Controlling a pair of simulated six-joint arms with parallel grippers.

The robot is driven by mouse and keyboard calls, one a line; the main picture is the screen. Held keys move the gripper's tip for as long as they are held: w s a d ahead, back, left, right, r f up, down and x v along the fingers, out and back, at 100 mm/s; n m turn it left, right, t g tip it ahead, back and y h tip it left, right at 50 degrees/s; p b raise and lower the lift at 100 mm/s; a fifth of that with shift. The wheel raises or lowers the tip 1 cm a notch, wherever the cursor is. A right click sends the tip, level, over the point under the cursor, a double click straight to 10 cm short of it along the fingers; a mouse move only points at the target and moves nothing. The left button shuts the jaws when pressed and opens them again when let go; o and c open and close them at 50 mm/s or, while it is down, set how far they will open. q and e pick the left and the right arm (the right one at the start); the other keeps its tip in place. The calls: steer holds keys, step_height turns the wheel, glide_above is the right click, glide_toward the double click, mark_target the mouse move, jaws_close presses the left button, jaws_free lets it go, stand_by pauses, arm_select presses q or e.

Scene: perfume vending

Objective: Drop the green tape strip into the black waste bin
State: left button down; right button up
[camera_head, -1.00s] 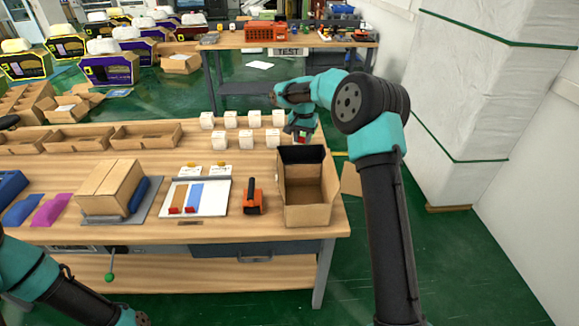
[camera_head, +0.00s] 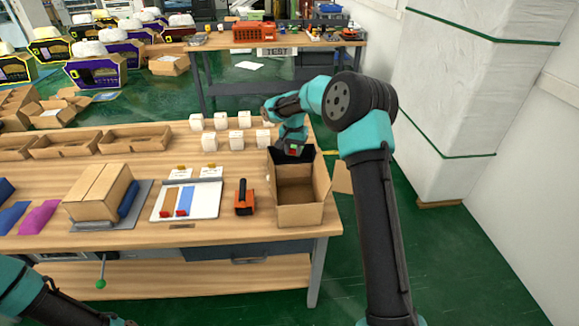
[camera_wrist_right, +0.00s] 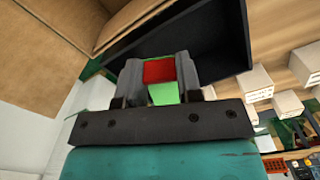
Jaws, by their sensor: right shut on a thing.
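My right gripper (camera_head: 291,152) is over the back of the open cardboard box, at the black bin (camera_head: 309,154). In the right wrist view my right gripper (camera_wrist_right: 160,83) is shut on the green tape strip (camera_wrist_right: 163,94), which has a red end (camera_wrist_right: 159,70). In that view the black bin (camera_wrist_right: 218,40) is open just beyond the fingertips. The strip looks to be above or at its opening; I cannot tell the exact height. Only part of my left arm shows at the lower left of the head view; its gripper is out of view.
The open cardboard box (camera_head: 298,215) stands at the table's right end. An orange tool (camera_head: 244,203) and a white board (camera_head: 206,201) with a brown and a blue strip lie left of it. Several white boxes (camera_head: 208,141) stand behind. A tall wrapped stack is at the right.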

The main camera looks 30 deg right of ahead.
mark_target(293, 154)
steer(key=shift+f, duration=1.75)
steer(key=o, duration=0.8)
steer(key=shift+o, duration=0.2)
steer(key=shift+r, duration=0.15)
step_height(293, 154, up, 17)
